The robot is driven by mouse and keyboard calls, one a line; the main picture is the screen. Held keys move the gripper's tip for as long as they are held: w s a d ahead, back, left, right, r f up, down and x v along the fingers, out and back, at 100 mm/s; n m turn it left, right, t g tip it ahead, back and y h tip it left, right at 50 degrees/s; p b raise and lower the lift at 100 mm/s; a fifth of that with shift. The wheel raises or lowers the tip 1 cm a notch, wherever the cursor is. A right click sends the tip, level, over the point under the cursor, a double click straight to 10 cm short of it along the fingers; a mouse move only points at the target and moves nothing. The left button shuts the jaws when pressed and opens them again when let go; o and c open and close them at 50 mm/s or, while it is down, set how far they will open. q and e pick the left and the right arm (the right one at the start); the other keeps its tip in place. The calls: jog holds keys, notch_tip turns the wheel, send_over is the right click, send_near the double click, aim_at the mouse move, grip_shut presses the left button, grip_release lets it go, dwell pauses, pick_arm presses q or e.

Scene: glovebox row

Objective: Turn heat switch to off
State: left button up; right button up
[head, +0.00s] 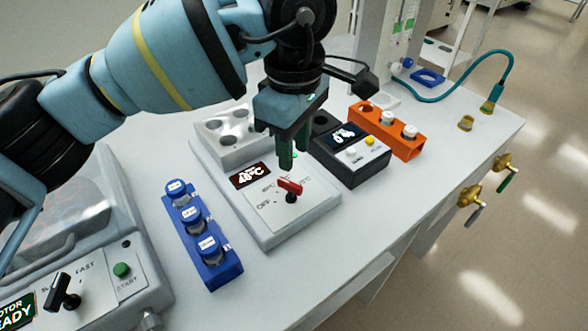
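The heat switch (289,187) is a red lever on a black knob on the sloped front panel of a white heater block (309,214). Labels around it include OFF at its left and temperature markings above. The red lever points up and left, away from the OFF label. A dark display (250,175) with a temperature reading sits left of the switch. My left gripper (293,160) points down just above and behind the switch, apart from it as far as I can tell. Its two dark fingers are close together and look empty; any gap is unclear. My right gripper is not in view.
A blue rack (227,273) with capped vials stands left of the heater. A black device (348,162) with a display and an orange rack (409,147) stand to its right. A motor unit (137,301) fills the lower left. The bench front edge runs along the right.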

aim_at(294, 185)
pick_arm(q)
jog(key=shift+w+f, duration=0.1)
jog(key=shift+f, duration=3.75)
grip_shut()
